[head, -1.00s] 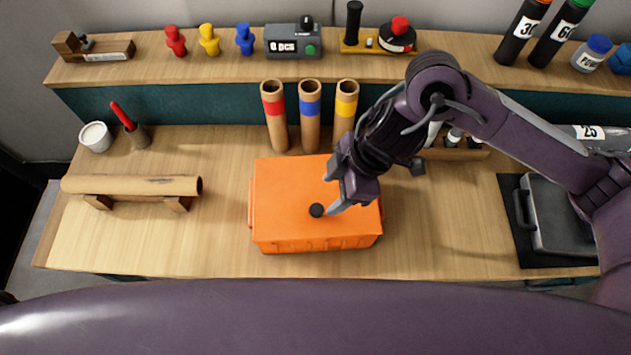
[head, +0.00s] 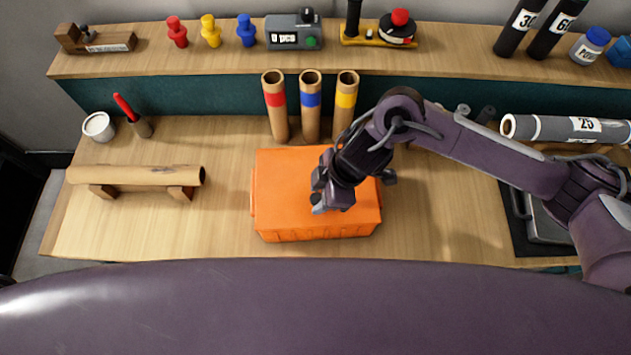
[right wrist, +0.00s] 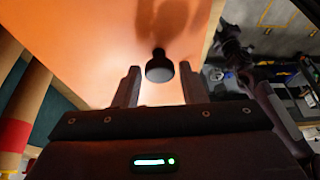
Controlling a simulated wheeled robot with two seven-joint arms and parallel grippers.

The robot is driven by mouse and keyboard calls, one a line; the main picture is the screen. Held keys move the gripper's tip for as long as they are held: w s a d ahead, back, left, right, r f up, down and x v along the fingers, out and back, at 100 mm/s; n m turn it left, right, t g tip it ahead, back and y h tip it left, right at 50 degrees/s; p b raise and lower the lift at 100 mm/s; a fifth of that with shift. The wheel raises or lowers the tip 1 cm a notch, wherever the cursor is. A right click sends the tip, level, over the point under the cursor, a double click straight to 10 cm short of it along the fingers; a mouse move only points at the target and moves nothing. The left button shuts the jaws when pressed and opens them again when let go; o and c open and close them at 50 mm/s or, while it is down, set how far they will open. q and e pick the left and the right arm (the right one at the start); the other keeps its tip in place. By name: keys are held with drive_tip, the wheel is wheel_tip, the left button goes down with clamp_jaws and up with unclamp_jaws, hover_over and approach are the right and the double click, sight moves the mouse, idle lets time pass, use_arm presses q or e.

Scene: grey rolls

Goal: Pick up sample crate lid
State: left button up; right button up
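The orange sample crate (head: 318,234) stands on the bench with its flat orange lid (head: 280,180) on top. The lid also fills much of the right wrist view (right wrist: 90,40). Its round black knob (right wrist: 160,67) shows there between the two fingers of my right gripper (right wrist: 159,84). The fingers are apart, with a gap on each side of the knob. In the head view my right gripper (head: 320,199) is low over the lid's middle and hides the knob. My left gripper is not in view.
Upright tubes with red (head: 275,105), blue (head: 310,105) and yellow (head: 346,105) bands stand behind the crate. A brown roll on a stand (head: 135,176) lies left. A grey roll marked 25 (head: 560,129) lies right. Bench around the crate's left is clear.

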clamp_jaws()
drive_tip(key=shift+r, duration=0.15)
